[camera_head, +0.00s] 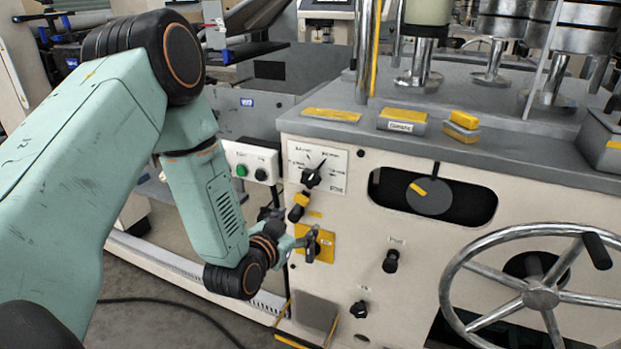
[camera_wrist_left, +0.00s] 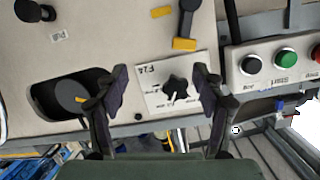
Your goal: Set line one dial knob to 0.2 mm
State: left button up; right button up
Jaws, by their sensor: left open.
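The dial knob (camera_head: 311,178) is black and star-shaped, on a white marked plate (camera_head: 333,182) on the machine's front panel. Its pointer appears to aim up and right in the head view; the scale marks are too small to read. My left gripper (camera_head: 288,228) is in front of the panel, below and left of the knob in the head view. In the left wrist view, turned upside down, the open fingers (camera_wrist_left: 163,80) appear on either side of the knob (camera_wrist_left: 176,88), with nothing between them gripped. Contact cannot be seen. My right gripper is out of view.
A black and yellow lever (camera_head: 299,206) sits just below the dial plate. A button box (camera_head: 252,163) with a green button is to its left. A yellow plate with a black handle (camera_head: 314,245) is below. A large handwheel (camera_head: 540,298) projects at right.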

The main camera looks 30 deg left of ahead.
aim_at(310, 179)
pick_arm(q)
jog(key=w+r+m+t, duration=0.1)
jog(key=w+r, duration=0.1)
jog(key=w+r+t+b, duration=0.1)
jog(key=w, duration=0.2)
jog(key=w+a+r+m+t, duration=0.1)
jog(key=w+r, duration=0.1)
jog(key=w, duration=0.1)
jog(key=shift+w+r+m+b, duration=0.1)
jog(key=shift+r+m+b, duration=0.2)
jog(key=shift+b, duration=0.1)
jog(key=shift+w+a+r, duration=0.1)
jog(key=shift+w, duration=0.65)
jog(key=c, duration=1.2)
jog(key=shift+o, duration=0.2)
